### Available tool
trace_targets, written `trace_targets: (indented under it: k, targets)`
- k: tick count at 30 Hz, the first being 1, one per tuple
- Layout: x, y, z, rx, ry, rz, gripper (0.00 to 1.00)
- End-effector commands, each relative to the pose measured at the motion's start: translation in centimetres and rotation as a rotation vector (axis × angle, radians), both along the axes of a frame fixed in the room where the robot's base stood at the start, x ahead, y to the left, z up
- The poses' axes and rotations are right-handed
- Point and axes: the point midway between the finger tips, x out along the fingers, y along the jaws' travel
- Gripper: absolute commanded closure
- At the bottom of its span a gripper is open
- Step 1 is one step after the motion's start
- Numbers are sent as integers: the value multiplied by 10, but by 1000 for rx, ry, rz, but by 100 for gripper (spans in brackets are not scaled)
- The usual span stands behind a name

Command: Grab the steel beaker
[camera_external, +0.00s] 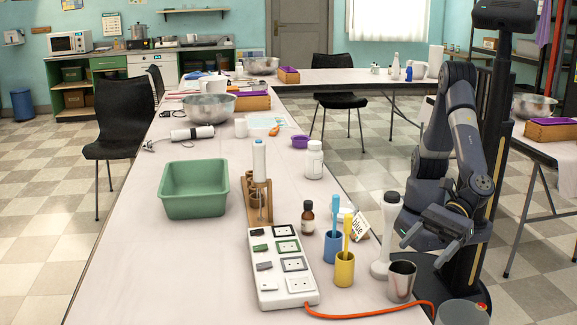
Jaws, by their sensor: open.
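The steel beaker (401,282) stands upright near the right edge of the long table, toward the front. It is a shiny grey metal cup. My gripper (412,236) is open and empty, above and slightly to the right of the beaker in the picture. It is apart from the beaker, beside the table edge. A white stick blender (382,262) stands upright just behind and left of the beaker, close to my gripper.
A yellow cup (344,270) and a blue cup (333,249) hold tools left of the beaker. A white power strip (280,270) lies farther left; its orange cable (365,314) runs in front of the beaker. The left front tabletop (170,270) is clear.

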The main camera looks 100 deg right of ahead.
Motion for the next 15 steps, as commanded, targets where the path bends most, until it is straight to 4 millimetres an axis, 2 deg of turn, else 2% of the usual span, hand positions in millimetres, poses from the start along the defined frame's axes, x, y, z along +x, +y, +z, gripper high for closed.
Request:
trace_targets:
  k: [3, 11, 15]
  targets:
    - [18, 8, -10, 0, 1, -4, 25]
    - [38, 19, -18, 3, 2, -2, 25]
    - [55, 24, -27, 2, 3, -3, 25]
